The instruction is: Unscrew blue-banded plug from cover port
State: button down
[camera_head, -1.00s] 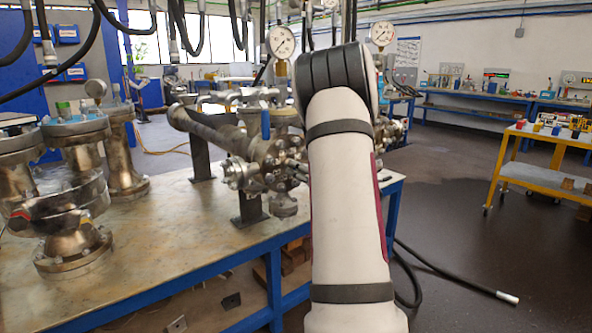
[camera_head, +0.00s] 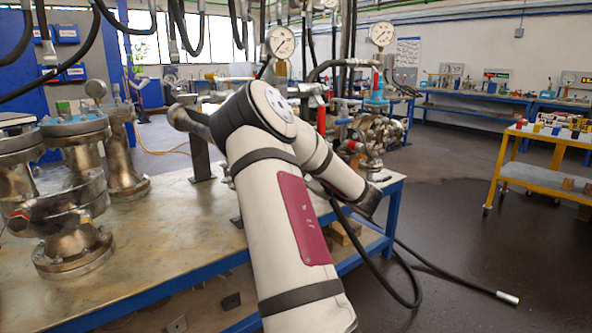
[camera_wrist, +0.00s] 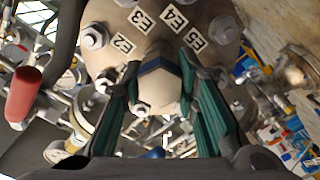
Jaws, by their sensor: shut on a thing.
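In the wrist view, the blue-banded plug (camera_wrist: 162,92) is a pale, faceted piece with a dark blue band near its far end. It lies between the green-padded fingers of my gripper (camera_wrist: 160,80), which are shut on it. Behind it is the round metal cover (camera_wrist: 218,32), with several bolts around it and labels E2, E3, E4 and E5. In the head view, my gripper and the plug cannot be made out.
A red cylindrical handle (camera_wrist: 23,95) and pipe fittings are close at the left in the wrist view. In the head view, flanged vessels (camera_head: 62,205) stand at the left of the workbench (camera_head: 150,250). A valve assembly (camera_head: 378,130) and hanging hoses are behind my arm.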

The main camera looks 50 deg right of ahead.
jog(key=c, duration=1.2)
grip_release()
jog(key=v, duration=1.2)
jog(key=shift+f, duration=0.1)
jog(key=shift+c, duration=0.2)
